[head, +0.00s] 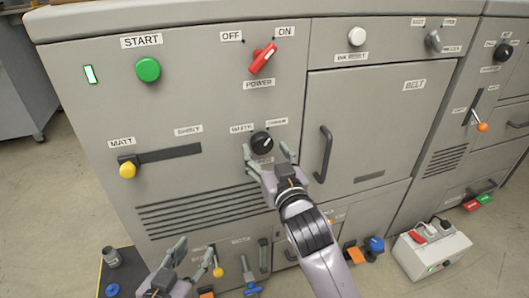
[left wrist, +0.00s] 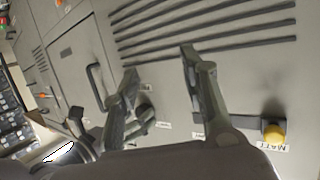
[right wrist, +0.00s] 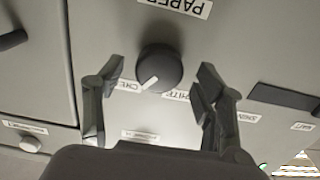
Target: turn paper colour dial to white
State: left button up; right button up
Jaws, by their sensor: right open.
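The black paper dial (head: 261,139) is on the grey machine front, below the power switch. It also shows close up in the right wrist view (right wrist: 160,68). Its white pointer mark is turned toward the cream label (right wrist: 125,86), away from the white label (right wrist: 176,95). My right gripper (head: 267,152) is open at the dial, with one finger to each side. In the right wrist view gaps show between both fingertips and the dial. My left gripper (head: 190,258) is open and empty, low before the machine.
The red power switch (head: 262,58) is just above the dial. A door with a dark handle (head: 323,153) is close to the right. The yellow matt slider (head: 127,169) and vent slots (head: 200,209) are to the left and below.

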jog(key=shift+x, duration=0.85)
pick_arm(q)
jog(key=shift+w+d+r+t, duration=0.15)
jog(key=shift+r+t, duration=0.1)
jog(key=shift+r, duration=0.15)
jog(key=shift+w+d+r+t, duration=0.15)
jog(key=shift+r+t, duration=0.1)
jog(key=shift+r, duration=0.15)
jog(key=shift+a, duration=0.1)
